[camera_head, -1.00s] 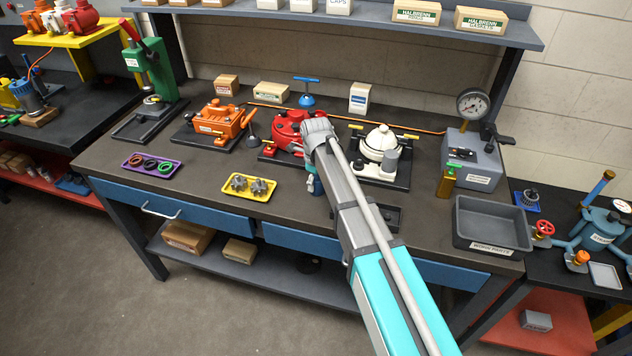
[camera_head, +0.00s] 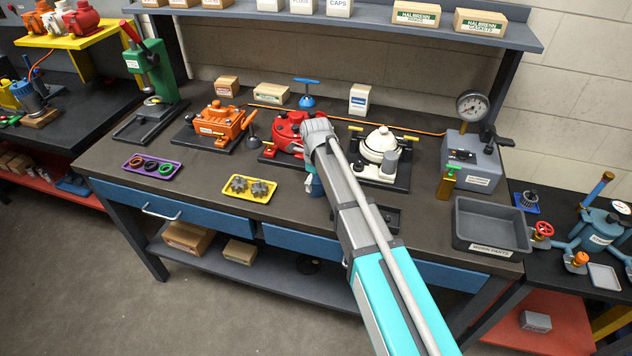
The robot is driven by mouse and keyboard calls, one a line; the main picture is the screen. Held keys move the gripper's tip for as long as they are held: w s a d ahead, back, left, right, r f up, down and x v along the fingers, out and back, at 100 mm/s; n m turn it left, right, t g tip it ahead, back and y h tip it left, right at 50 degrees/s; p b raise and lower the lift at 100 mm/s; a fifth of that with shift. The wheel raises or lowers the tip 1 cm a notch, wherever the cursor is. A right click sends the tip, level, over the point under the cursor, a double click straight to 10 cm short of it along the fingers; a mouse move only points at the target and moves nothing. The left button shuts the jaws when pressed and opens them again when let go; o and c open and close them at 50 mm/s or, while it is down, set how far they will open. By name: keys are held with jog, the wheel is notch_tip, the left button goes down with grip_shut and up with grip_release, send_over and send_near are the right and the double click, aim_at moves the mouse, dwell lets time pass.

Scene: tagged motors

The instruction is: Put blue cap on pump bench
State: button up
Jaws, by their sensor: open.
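A blue domed piece with a T-handle (camera_head: 306,99) stands upright at the back of the middle workbench (camera_head: 215,185); it looks like the blue cap. My gripper (camera_head: 314,187) is mostly hidden behind my own arm, over the front middle of this bench. Only a small blue-grey part shows left of the arm, and the fingertips cannot be made out. It is apart from the blue piece, which stands farther back. A red pump (camera_head: 287,127) is partly covered by my wrist. Which bench is the pump bench cannot be read here.
An orange pump (camera_head: 218,122) and a white-domed unit (camera_head: 381,146) flank the red pump. A yellow tray (camera_head: 250,195) holds gears; a purple tray (camera_head: 151,170) holds rings. A grey bin (camera_head: 490,228) and a gauge box (camera_head: 472,160) stand right. A shelf (camera_head: 370,20) overhangs the back.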

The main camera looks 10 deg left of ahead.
aim_at(317, 178)
notch_tip(317, 178, up, 12)
jog(key=p, duration=1.1)
jog(key=shift+f, duration=0.2)
jog(key=shift+d, duration=0.1)
dwell(0.6)
jog(key=s+d+n, duration=0.5)
jog(key=d+n, duration=0.2)
jog(key=d, duration=0.5)
jog(key=s+d+n, duration=0.5)
jog(key=d+n, duration=0.2)
jog(key=d, duration=0.5)
jog(key=s+d+n, duration=0.5)
jog(key=d+n, duration=0.2)
jog(key=d, duration=0.5)
jog(key=shift+s, duration=0.3)
